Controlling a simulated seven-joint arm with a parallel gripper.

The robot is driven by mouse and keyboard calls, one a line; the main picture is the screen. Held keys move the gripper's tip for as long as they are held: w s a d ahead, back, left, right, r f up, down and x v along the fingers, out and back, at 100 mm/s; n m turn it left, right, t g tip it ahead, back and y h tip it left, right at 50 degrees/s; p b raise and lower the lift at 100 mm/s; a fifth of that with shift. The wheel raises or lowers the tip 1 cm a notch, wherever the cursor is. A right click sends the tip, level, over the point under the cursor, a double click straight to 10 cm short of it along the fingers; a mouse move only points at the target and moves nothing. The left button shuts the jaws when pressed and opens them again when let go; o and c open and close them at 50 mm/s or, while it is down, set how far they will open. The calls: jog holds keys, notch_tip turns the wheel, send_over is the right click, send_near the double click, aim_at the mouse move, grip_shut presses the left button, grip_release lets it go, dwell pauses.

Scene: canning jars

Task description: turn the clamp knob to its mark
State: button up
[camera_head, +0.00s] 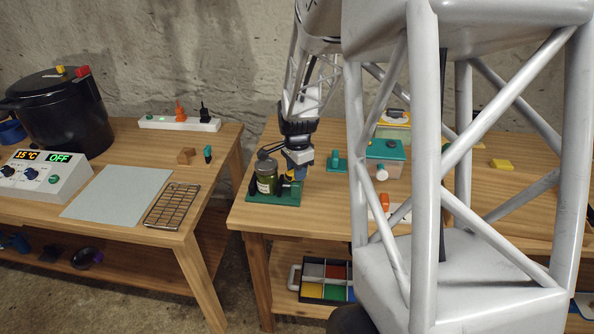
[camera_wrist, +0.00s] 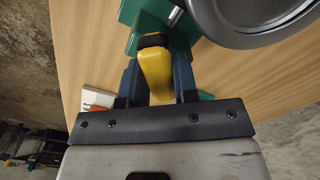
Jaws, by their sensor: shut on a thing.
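The clamp is a green base (camera_head: 290,199) at the front left corner of the right table. A jar of green contents (camera_head: 266,176) stands upright on it. My gripper (camera_head: 296,176) points down just right of the jar. In the wrist view, my gripper (camera_wrist: 156,75) is shut on the yellow clamp knob (camera_wrist: 155,72), with a dark finger on each side. The round metal jar lid (camera_wrist: 262,32) is beside it, at upper right. I cannot make out the knob's mark, and the fingers hide the knob's sides.
A clear box with a green lid (camera_head: 385,150) and an orange piece on a white plate (camera_head: 384,201) stand to the right. The left table holds a black pot (camera_head: 62,118), a control box (camera_head: 40,178) and a wire rack (camera_head: 172,207). My arm hides much of the right table.

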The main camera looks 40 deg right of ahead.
jog(key=m, duration=0.5)
jog(key=shift+m, duration=0.3)
jog(key=m, duration=0.5)
jog(key=shift+r+m, duration=0.1)
jog(key=shift+m, duration=0.2)
jog(key=o, duration=0.9)
jog(key=shift+r, duration=3.85)
jog(key=shift+a, duration=0.1)
